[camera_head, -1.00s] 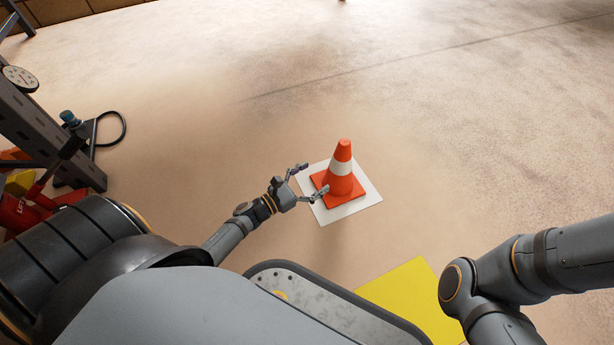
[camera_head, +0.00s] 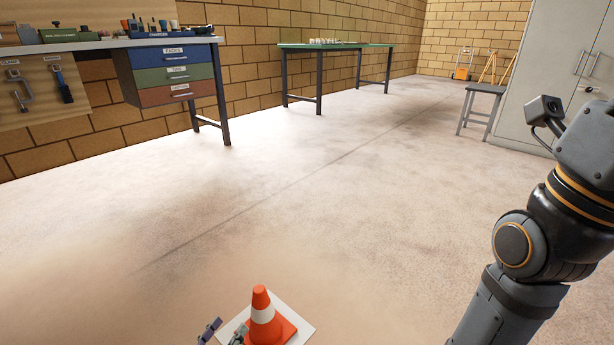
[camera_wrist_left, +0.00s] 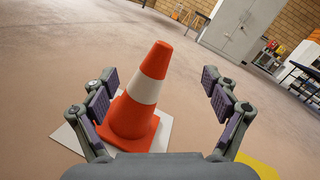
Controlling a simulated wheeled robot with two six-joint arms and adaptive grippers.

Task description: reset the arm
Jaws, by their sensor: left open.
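An orange traffic cone (camera_head: 262,308) with a white band stands upright on a white square (camera_head: 302,318) on the floor, at the bottom of the head view. My left gripper (camera_head: 223,335) is open, just left of the cone, and only its fingers show there. In the left wrist view the cone (camera_wrist_left: 148,85) stands between the spread fingers in the picture, nearer the left finger, and nothing is held. My right arm (camera_head: 530,250) is raised at the right of the head view; its gripper is out of view.
A workbench (camera_head: 75,45) with drawers stands at the back left, a green-topped table (camera_head: 330,46) beyond it. A grey stool (camera_head: 485,90) and a cabinet (camera_head: 545,45) are at the back right. A yellow floor patch (camera_wrist_left: 258,168) is near the left gripper. The middle floor is clear.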

